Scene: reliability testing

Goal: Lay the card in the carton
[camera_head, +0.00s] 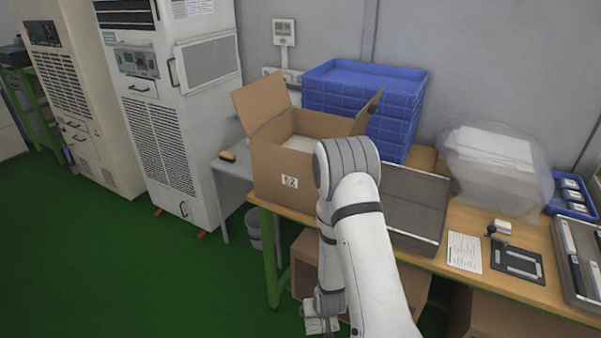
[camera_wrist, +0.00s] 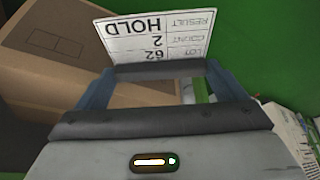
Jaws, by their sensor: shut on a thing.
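The card (camera_wrist: 160,38) is white, printed with LOT 62, COUNT 2 and RESULT HOLD, upside down in the wrist view. My gripper (camera_wrist: 158,72) is shut on its edge. In the head view my gripper (camera_head: 325,305) hangs low in front of the table, below its top, with the card (camera_head: 315,325) partly in view at the bottom. The open carton (camera_head: 267,172) stands on the table's left end, flaps spread, a label reading 62 on its front. Something whitish lies inside it. My arm hides part of its right side.
Blue crates (camera_head: 365,85) are stacked behind the carton. A grey tray (camera_head: 415,205) lies to its right on the wooden table (camera_head: 455,285). Cardboard boxes (camera_head: 300,262) stand beneath the table; one (camera_wrist: 50,65) fills the wrist view's left. Green floor is open at left.

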